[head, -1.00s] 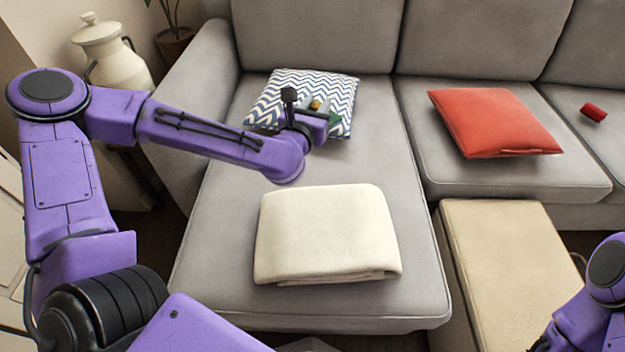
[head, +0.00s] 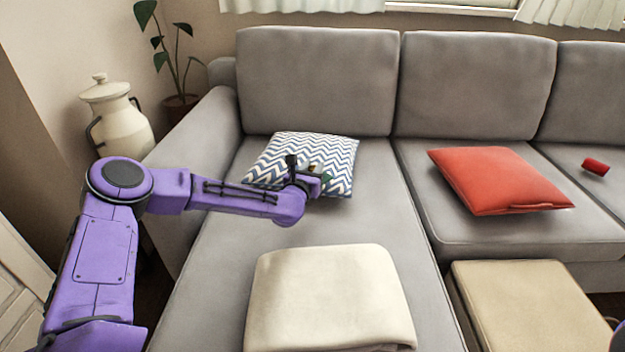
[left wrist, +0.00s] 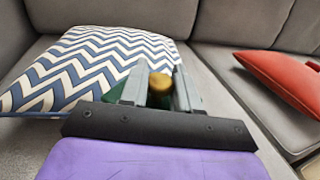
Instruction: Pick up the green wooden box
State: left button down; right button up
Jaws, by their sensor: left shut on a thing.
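The green wooden box (head: 327,179) shows only as a small green patch at my left gripper, in front of the patterned cushion. My left gripper (head: 314,172) is over the chaise seat. In the left wrist view, the two grey fingers of the left gripper (left wrist: 160,84) stand on either side of a gold-brown rounded part (left wrist: 160,82). Green parts of the box (left wrist: 117,92) show beside the fingers. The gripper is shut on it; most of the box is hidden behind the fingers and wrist. My right gripper is out of view.
A blue-and-white zigzag cushion (head: 285,160) lies just behind the gripper. A folded cream blanket (head: 328,300) lies nearer on the chaise. A red cushion (head: 495,180) and a small red object (head: 595,166) lie right. A beige ottoman (head: 535,305) stands front right.

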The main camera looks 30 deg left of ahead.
pick_arm(q)
notch_tip(320, 180, down, 3)
jog(key=shift+r, duration=0.3)
jog(key=shift+f+b, duration=0.65)
jog(key=shift+b, duration=0.3)
jog(key=c, duration=0.8)
grip_release()
jog(key=shift+r, duration=0.15)
